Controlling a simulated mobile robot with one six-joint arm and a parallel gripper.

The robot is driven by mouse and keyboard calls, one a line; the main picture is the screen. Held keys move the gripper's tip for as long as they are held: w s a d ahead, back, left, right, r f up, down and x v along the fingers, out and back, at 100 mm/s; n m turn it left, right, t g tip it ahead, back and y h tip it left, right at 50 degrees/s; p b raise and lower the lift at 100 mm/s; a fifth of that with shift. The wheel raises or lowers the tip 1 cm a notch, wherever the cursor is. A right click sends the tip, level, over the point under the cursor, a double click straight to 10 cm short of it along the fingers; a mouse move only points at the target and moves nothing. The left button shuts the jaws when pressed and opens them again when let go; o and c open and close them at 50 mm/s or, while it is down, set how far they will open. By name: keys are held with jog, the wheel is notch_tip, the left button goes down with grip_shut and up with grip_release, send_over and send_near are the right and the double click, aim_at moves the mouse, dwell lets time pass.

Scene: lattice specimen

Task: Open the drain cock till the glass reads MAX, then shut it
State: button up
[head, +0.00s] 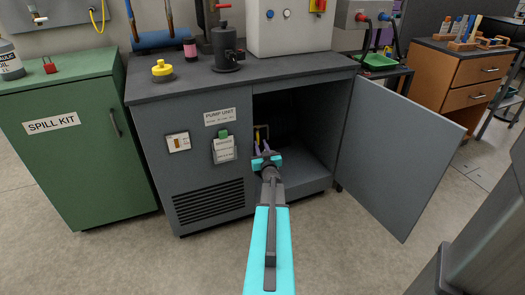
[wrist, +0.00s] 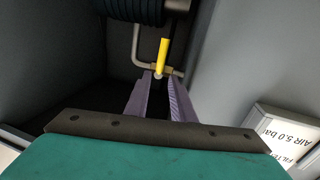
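The drain cock shows in the wrist view as a yellow lever (wrist: 162,53) on a small brass body, set in a bent grey pipe (wrist: 137,45). The lever points up in that picture. My gripper (wrist: 160,86) has its two purple fingers apart, with nothing seen between them; the cock lies just beyond the tips, and contact cannot be told. In the head view my gripper (head: 262,149) reaches into the open cabinet, with yellow of the cock (head: 262,133) just above it. A small window with an amber part (head: 178,142), perhaps the glass, is on the cabinet front; its marks are unreadable.
The open cabinet door (head: 395,145) stands out to the right. The left cabinet wall (head: 200,165) bounds the opening, with a labelled box (head: 223,149) on it. A dark ribbed part (wrist: 130,8) hangs above the cock. The floor in front is clear.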

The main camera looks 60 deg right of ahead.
aim_at(258, 136)
jog(key=shift+b+x, duration=0.35)
jog(key=shift+x, duration=2.95)
grip_shut()
